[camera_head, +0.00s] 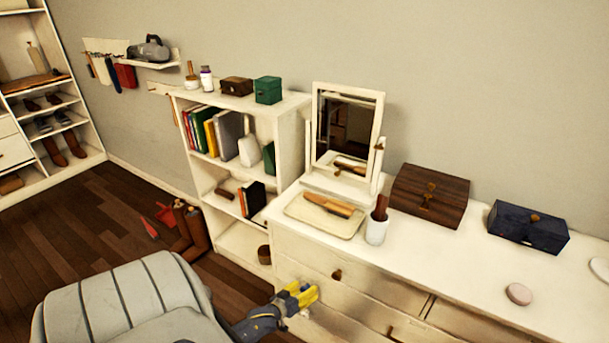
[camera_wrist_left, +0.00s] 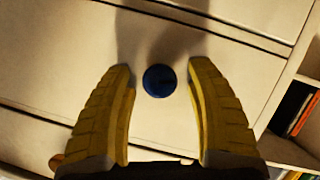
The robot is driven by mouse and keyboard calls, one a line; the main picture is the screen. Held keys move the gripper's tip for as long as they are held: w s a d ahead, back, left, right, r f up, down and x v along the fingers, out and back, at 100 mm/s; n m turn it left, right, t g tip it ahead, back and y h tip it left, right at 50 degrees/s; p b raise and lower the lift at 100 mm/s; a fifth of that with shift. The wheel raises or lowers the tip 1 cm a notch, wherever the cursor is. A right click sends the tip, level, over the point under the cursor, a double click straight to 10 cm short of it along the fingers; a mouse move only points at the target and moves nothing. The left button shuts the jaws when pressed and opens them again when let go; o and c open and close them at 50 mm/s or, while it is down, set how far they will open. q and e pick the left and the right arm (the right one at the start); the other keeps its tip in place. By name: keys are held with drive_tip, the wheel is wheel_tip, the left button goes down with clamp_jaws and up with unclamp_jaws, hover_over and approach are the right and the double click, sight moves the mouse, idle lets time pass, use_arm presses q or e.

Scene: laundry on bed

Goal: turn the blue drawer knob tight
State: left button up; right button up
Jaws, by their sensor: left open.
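The blue drawer knob (camera_wrist_left: 159,80) is a small round dark blue disc on a pale drawer front (camera_wrist_left: 60,60) in the left wrist view. My left gripper (camera_wrist_left: 160,68) is open, with one yellow finger on each side of the knob and a visible gap on both sides. In the head view my left gripper (camera_head: 306,293) is at the left part of the white dresser's (camera_head: 430,246) front. The blue knob cannot be made out there. My right gripper is in neither view.
Brown knobs (camera_head: 337,274) sit on other drawers. The dresser top carries a mirror (camera_head: 346,130), a tray (camera_head: 300,212) with a brush, a white cup (camera_head: 376,231), a wooden box (camera_head: 428,196) and a dark blue box (camera_head: 528,229). A bookshelf (camera_head: 291,130) stands left of the dresser.

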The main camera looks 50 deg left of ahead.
use_arm(q)
drive_tip(key=shift+c, duration=0.2)
clamp_jaws()
idle(0.3)
drive_tip(key=shift+r, duration=0.1)
drive_tip(key=m+y, duration=0.2)
drive_tip(key=m, duration=0.1)
drive_tip(key=shift+w+m+g, duration=0.1)
drive_tip(key=shift+m+g, duration=0.2)
drive_tip(key=shift+g, duration=0.1)
drive_tip(key=m+y, duration=0.3)
drive_tip(key=shift+w+d+m, duration=0.1)
drive_tip(key=shift+m, duration=0.2)
drive_tip(key=m+y, duration=0.2)
drive_tip(key=m, duration=0.2)
drive_tip(key=shift+d+m+y, duration=0.1)
drive_tip(key=shift+m+y, duration=0.2)
drive_tip(key=shift+y, duration=0.1)
drive_tip(key=shift+d+m+t+y, duration=0.1)
drive_tip(key=shift+m+t+y, duration=0.25)
drive_tip(key=shift+m, duration=0.75)
drive_tip(key=shift+m+t+y, duration=0.25)
drive_tip(key=shift+m+y, duration=0.2)
drive_tip(key=shift+m, duration=0.65)
